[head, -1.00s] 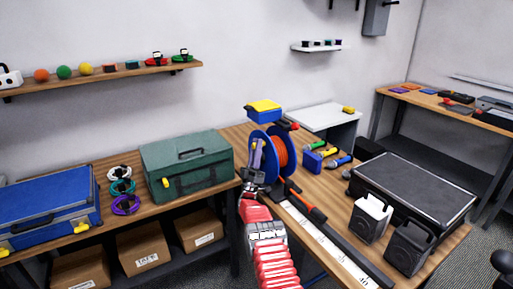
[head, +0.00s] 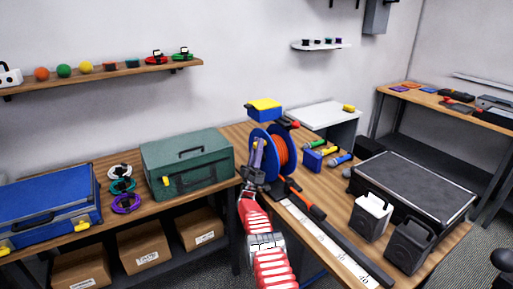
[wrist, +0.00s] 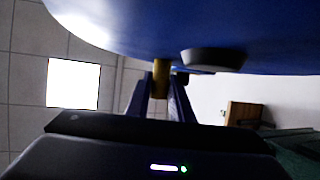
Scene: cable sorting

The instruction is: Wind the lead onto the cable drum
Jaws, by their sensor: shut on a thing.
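The cable drum stands on the right-hand bench, with blue flanges and orange lead (head: 283,153) wound between them. My gripper (head: 257,152) is at the near flange in the head view. In the wrist view, the jaws (wrist: 160,92) are shut on a brass-coloured crank handle (wrist: 160,68) below the blue flange (wrist: 120,25). A dark round knob (wrist: 212,58) sits on that flange beside the handle. An orange-and-black piece (head: 313,211), seemingly the lead's free end, lies in front of the drum beside the white marked strip (head: 325,240). My forearm hides part of the drum's foot.
A blue box with a yellow top (head: 264,108) shows behind the drum. Several coloured connectors (head: 327,152), a black case (head: 415,185) and two small speaker-like boxes (head: 371,215) stand to the right. A green toolbox (head: 187,160) stands to the left.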

